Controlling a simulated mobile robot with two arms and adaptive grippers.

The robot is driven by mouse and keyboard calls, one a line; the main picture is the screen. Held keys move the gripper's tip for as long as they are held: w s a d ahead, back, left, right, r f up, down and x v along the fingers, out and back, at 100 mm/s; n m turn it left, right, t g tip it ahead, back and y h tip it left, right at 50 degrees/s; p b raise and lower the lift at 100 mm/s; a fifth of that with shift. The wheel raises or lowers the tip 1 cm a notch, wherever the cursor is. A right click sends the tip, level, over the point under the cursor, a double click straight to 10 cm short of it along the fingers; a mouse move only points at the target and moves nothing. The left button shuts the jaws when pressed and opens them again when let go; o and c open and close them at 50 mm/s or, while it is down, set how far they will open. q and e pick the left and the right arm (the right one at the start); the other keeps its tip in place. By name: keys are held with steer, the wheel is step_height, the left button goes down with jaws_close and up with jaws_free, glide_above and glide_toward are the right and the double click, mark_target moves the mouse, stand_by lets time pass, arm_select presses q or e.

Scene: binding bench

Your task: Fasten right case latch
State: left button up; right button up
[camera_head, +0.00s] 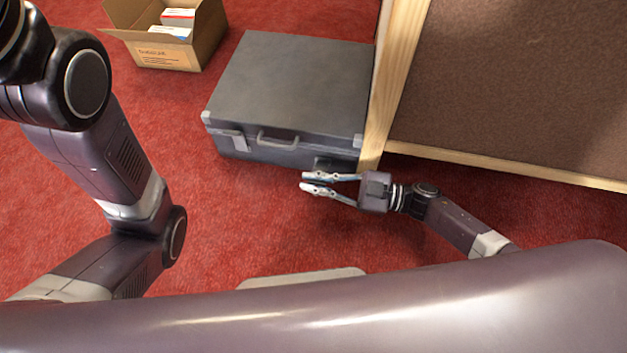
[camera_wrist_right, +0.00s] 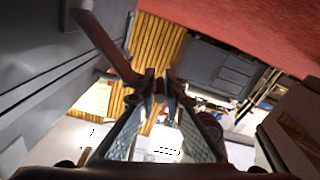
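The grey case (camera_head: 290,85) lies on the red carpet with its lid down. Its left latch (camera_head: 232,140) and handle (camera_head: 277,139) show on the front face. The right latch area (camera_head: 324,163) is dark, close behind my right gripper, and partly hidden; I cannot tell whether that latch is fastened. My right gripper (camera_head: 303,181) is just in front of the case's right front, fingers pointing left, with a gap between them and nothing visible held. In the right wrist view the case front (camera_wrist_right: 35,80) runs along the left, beside the fingers (camera_wrist_right: 160,85). My left gripper is out of view.
A wooden-framed brown panel (camera_head: 510,80) stands against the case's right side, its lower rail close to my right arm. An open cardboard box (camera_head: 168,54) with packets sits at the back left. Red carpet (camera_head: 225,225) is clear in front of the case.

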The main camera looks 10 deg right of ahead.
mark_target(316, 170)
jaws_close()
steer(key=shift+r, duration=0.1)
steer(key=r+m+p, duration=0.1)
steer(key=w+r+m+p, duration=0.1)
steer(key=p, duration=0.1)
steer(key=w+r+m+p, duration=0.1)
steer(key=m+p, duration=0.1)
steer(key=shift+w+d, duration=0.2)
steer(key=shift+d, duration=0.2)
steer(key=shift+w+d+r+p, duration=0.15)
steer(key=shift+w+r+p, duration=0.15)
steer(key=shift+w, duration=0.15)
steer(key=shift+f, duration=0.1)
steer(key=shift+o, duration=1.5)
jaws_free()
